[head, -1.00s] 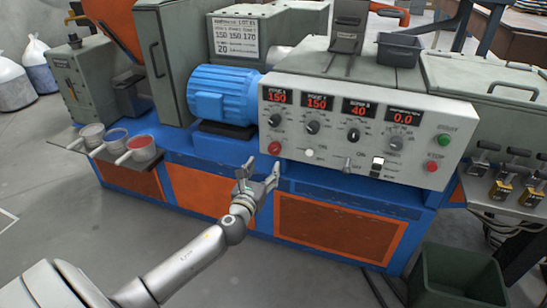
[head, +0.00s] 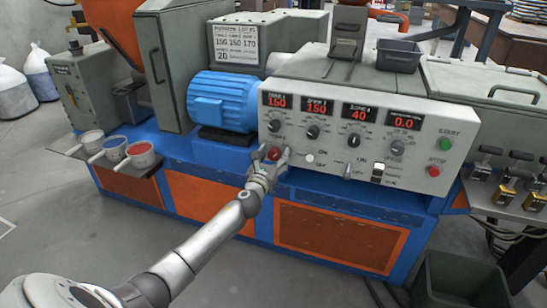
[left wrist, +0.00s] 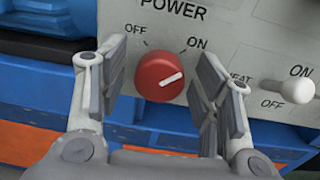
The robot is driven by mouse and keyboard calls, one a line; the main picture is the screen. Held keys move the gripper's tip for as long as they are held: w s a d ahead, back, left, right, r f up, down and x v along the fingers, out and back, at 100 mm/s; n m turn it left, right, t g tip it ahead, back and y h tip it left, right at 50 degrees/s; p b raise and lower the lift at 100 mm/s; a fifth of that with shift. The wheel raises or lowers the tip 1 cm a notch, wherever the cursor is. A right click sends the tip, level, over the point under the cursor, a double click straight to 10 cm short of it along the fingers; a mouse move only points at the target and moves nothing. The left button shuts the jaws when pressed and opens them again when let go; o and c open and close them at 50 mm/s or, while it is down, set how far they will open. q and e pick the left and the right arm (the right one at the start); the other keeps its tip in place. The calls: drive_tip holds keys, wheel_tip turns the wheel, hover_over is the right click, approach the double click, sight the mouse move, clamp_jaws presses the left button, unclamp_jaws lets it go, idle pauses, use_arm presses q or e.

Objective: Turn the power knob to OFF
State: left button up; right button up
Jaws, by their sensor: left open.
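The red power knob (left wrist: 160,77) sits on the white control panel (head: 330,168), below the label POWER in the left wrist view. Its white mark points up and right, toward ON; OFF is printed at its upper left. In the head view the knob (head: 274,154) shows at the panel's lower left. My left gripper (left wrist: 160,75) is open, with one finger on each side of the knob and a visible gap on both sides in the left wrist view. In the head view the left gripper (head: 270,158) is at the panel front. My right gripper is not in view.
A white toggle switch (left wrist: 297,90) is close to the right of the knob in the left wrist view. Above the knob are dials and red displays (head: 317,106). A blue motor (head: 222,100) stands left of the panel. A green bin (head: 460,283) stands at lower right.

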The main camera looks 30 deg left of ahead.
use_arm(q)
drive_tip(key=c, duration=1)
drive_tip(key=shift+c, duration=0.2)
